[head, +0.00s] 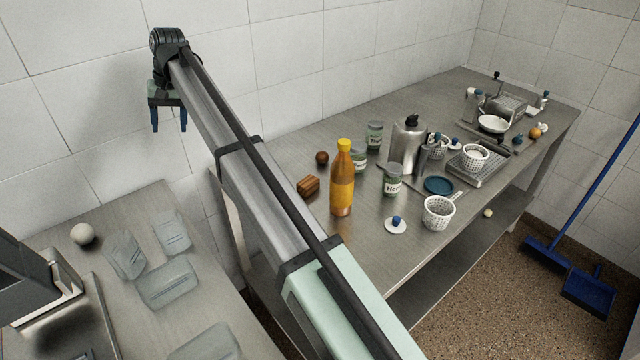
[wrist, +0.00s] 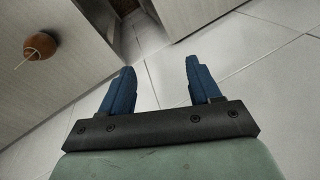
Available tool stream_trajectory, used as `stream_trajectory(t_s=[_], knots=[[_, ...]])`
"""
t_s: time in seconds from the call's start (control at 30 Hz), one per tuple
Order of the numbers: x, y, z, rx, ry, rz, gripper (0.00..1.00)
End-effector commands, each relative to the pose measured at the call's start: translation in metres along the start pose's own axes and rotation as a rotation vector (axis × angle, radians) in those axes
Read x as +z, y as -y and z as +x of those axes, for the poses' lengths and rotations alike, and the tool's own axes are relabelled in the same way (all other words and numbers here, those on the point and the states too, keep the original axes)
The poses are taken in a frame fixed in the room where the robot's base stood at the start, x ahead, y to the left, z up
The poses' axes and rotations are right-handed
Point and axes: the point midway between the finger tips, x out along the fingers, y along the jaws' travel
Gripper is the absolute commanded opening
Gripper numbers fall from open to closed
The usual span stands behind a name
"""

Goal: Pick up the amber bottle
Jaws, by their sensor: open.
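The amber bottle (head: 342,182) stands upright on the steel table, with a yellow cap and orange body. In the head view it stands just right of my arm. My gripper (head: 169,126) is far off at the upper left, by the tiled wall, its blue fingers pointing down and apart. In the wrist view my gripper (wrist: 158,82) is open with nothing between the fingers. The bottle does not show in the wrist view.
Perforated baskets (head: 438,212) and a steel canister (head: 407,145) stand further right. Clear containers (head: 168,282) lie on the left table. A brown round thing (wrist: 39,46) shows in the wrist view.

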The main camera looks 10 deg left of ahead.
Motion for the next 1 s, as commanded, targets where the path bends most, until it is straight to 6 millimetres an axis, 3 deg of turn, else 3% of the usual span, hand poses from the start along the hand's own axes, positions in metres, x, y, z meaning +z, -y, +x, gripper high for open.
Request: stream_trajectory(t_s=[0.03, 0.27, 0.47, 0.6, 0.8, 1.0], knots=[[-0.002, -0.029, -0.015, 0.000, -0.019, 0.032, 0.62], [0.006, -0.141, -0.078, 0.000, -0.099, 0.153, 0.62], [0.036, -0.232, -0.128, 0.002, -0.172, 0.256, 0.62], [0.070, -0.289, -0.161, 0.003, -0.227, 0.326, 0.62], [0.131, -0.353, -0.198, 0.006, -0.308, 0.403, 0.62], [0.190, -0.388, -0.217, 0.015, -0.377, 0.407, 0.62]])
